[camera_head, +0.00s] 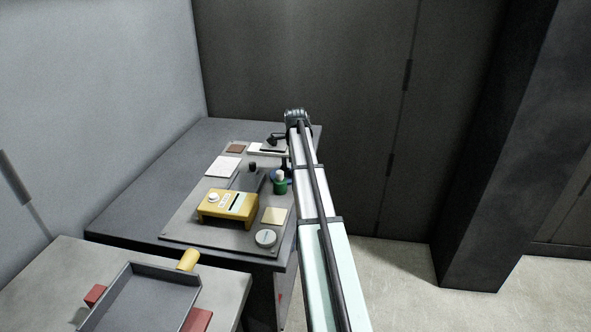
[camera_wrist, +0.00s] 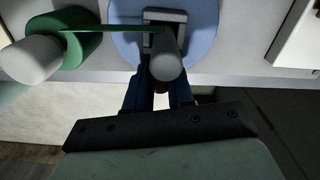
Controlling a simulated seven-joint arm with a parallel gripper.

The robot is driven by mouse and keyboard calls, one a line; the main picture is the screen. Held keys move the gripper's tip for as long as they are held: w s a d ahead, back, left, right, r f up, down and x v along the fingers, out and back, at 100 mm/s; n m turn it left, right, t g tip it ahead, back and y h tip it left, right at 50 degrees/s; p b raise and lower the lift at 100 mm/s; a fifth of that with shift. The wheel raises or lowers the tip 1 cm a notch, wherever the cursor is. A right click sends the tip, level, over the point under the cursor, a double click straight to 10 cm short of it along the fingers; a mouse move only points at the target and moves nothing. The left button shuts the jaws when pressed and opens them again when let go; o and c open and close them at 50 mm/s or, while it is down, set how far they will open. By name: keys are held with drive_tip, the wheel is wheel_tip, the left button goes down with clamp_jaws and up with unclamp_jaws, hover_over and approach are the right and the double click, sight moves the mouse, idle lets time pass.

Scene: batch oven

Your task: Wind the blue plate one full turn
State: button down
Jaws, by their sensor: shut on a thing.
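The blue plate (camera_wrist: 205,28) is a round disc at the top of the wrist view, cut off by the upper edge. It carries a grey square hub and a pale grey knob (camera_wrist: 167,67). My gripper (camera_wrist: 161,84) has its dark blue fingers on both sides of the knob and is shut on it. In the head view a little of the blue plate (camera_head: 274,174) shows; my arm hides much of it.
A tray (camera_head: 150,296) is on the nearer table. A pale box edge (camera_wrist: 298,35) is right of the plate.

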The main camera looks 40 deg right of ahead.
drive_tip(key=c, duration=1)
unclamp_jaws()
wheel_tip(320, 180, up, 14)
drive_tip(key=shift+f, duration=0.1)
drive_tip(key=shift+f, duration=0.1)
